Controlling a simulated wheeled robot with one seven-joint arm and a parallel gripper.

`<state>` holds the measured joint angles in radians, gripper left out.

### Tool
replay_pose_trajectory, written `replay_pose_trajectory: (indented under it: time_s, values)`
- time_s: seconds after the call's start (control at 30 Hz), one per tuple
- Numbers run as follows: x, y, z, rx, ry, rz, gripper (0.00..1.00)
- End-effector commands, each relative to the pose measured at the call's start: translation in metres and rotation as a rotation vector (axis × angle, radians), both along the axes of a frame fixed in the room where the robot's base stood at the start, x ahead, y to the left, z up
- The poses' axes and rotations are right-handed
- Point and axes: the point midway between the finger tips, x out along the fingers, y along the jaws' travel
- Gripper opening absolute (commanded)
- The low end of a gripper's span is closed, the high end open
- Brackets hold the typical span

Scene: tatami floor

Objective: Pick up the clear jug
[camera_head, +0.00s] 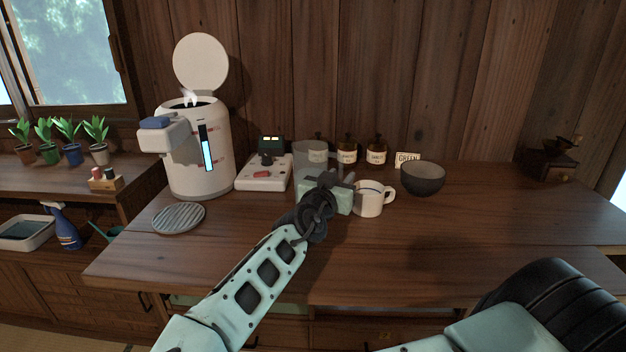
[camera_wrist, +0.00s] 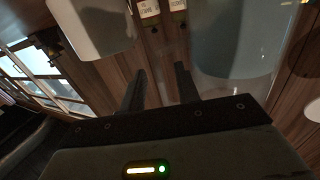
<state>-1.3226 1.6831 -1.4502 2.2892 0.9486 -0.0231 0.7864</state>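The clear jug (camera_head: 304,156) stands upright on the wooden counter, partly hidden behind my gripper in the head view. It also shows in the wrist view as a large see-through shape (camera_wrist: 238,45) at the upper right. My gripper (camera_head: 345,178) is in front of the jug and a little to its right, close to it. In the wrist view its two dark fingers (camera_wrist: 160,88) are apart with nothing between them. The jug lies beside the right-hand finger, not between the fingers. I cannot tell whether they touch.
A white mug (camera_head: 370,199) stands just right of my gripper, with a dark bowl (camera_head: 423,178) beyond. Brown bottles (camera_head: 347,150) stand behind. A white hot-water pot (camera_head: 203,150), a switch box (camera_head: 265,174) and a round grate (camera_head: 178,218) are to the left. The front right counter is clear.

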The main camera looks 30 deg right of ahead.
Motion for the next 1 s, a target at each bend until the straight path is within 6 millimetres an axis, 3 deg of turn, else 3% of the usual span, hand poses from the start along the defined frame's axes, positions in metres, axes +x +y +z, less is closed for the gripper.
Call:
replay_pose_trajectory:
  time_s: [0.2, 0.47, 0.6, 1.0]
  values:
    - [0.014, -0.021, 0.000, 0.002, 0.001, -0.002, 0.32]
    - [0.016, -0.022, 0.000, 0.000, 0.000, 0.001, 0.32]
    - [0.016, -0.022, 0.000, 0.000, 0.000, 0.001, 0.00]
    - [0.015, -0.022, 0.000, -0.001, 0.001, 0.000, 0.00]
